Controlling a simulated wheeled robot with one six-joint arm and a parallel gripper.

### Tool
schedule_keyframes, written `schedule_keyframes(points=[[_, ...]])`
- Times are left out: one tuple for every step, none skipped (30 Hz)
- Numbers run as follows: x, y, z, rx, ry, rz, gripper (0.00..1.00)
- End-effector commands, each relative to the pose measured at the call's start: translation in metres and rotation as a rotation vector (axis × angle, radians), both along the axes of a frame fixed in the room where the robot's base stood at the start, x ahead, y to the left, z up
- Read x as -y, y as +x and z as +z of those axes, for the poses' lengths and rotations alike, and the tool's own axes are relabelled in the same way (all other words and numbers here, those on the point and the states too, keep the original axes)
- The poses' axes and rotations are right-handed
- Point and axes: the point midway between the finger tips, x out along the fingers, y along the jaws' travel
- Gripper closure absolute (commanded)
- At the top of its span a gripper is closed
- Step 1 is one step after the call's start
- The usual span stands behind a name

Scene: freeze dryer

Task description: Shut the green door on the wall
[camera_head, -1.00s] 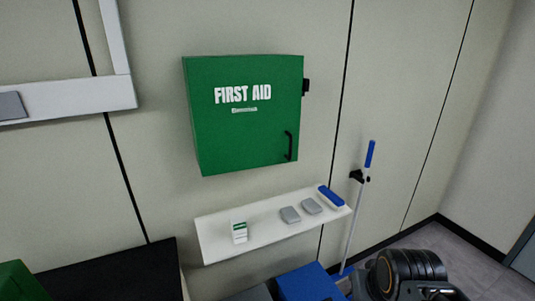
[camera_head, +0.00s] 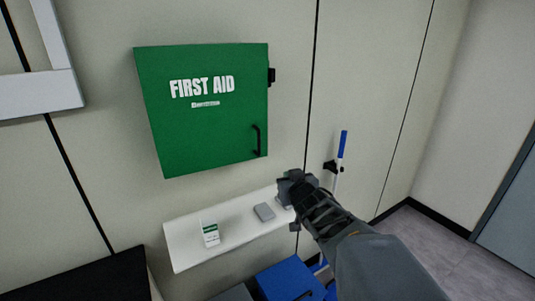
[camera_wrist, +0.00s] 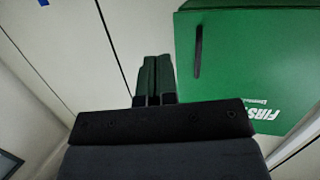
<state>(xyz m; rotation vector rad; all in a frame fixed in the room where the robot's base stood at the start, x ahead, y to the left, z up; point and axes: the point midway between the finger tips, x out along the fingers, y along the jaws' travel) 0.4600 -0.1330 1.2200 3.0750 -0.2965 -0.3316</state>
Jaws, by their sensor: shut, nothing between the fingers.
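The green door (camera_head: 205,135) carries white "FIRST AID" lettering and a black handle (camera_head: 257,140) near its lower right edge. It fronts a wall cabinet, and I cannot tell whether it stands slightly ajar. In the wrist view, the green door (camera_wrist: 240,60) appears upside down at the right, with its black handle (camera_wrist: 198,51). My gripper (camera_head: 286,184) is below and to the right of the handle, in front of the shelf's right end, apart from the door. In the wrist view, its fingers (camera_wrist: 157,60) are together and empty, beside the door's edge.
A white shelf (camera_head: 185,253) below the cabinet holds a white-and-green box (camera_head: 210,232) and a grey item (camera_head: 264,212). My arm hides its right end. A blue-handled pole (camera_head: 342,145) stands at the right. A blue bin (camera_head: 285,278) is below.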

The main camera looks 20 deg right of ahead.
Motion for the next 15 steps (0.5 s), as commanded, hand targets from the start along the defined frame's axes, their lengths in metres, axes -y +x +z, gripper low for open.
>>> schedule_keyframes(points=[[0.005,0.004,0.001,0.043,0.002,0.028,1.00],[0.006,0.006,0.003,0.069,0.004,0.050,1.00],[0.007,0.009,0.005,0.101,0.007,0.080,1.00],[0.008,0.010,0.006,0.122,0.011,0.100,1.00],[0.008,0.011,0.008,0.140,0.015,0.120,1.00],[0.009,0.011,0.009,0.159,0.019,0.142,1.00],[0.009,0.012,0.010,0.171,0.023,0.156,1.00],[0.008,0.012,0.010,0.181,0.026,0.171,1.00],[0.008,0.013,0.011,0.193,0.030,0.184,1.00],[0.008,0.014,0.012,0.199,0.033,0.194,1.00],[0.008,0.015,0.012,0.203,0.035,0.202,1.00],[0.008,0.018,0.012,0.208,0.037,0.209,1.00],[0.008,0.021,0.013,0.211,0.038,0.213,1.00],[0.008,0.025,0.013,0.214,0.039,0.216,1.00],[0.007,0.030,0.013,0.213,0.040,0.218,1.00]])
